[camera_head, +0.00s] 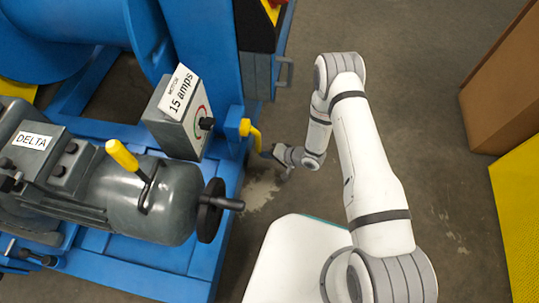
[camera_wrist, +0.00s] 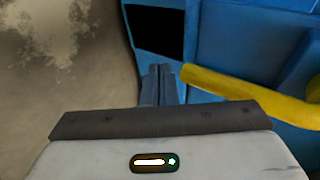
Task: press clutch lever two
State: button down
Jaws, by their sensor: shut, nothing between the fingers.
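A yellow bent lever (camera_head: 254,134) sticks out from the blue frame. In the wrist view its yellow bar (camera_wrist: 245,95) runs from the right edge towards my fingers. My gripper (camera_head: 268,154) is shut and empty beside the lever's lower end. In the wrist view my gripper (camera_wrist: 160,80) shows its fingers together, just left of the bar's end; I cannot tell whether they touch it. A second yellow-handled lever (camera_head: 122,155) stands on the grey DELTA machine. No label shows which one is clutch lever two.
A grey switch box (camera_head: 172,128) labelled "15 amps" and a black handwheel (camera_head: 211,210) stand left of my gripper. The blue frame (camera_head: 180,270) bounds the left side. A brown box (camera_head: 505,85) and a yellow panel (camera_head: 518,205) stand at the right.

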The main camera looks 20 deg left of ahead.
jog(key=shift+d, duration=0.1)
jog(key=d+f+p, duration=0.2)
jog(key=d, duration=1.1)
jog(key=shift+s+d+f+p, duration=0.25)
jog(key=shift+d+f+p, duration=0.05)
jog(key=shift+d+p, duration=0.05)
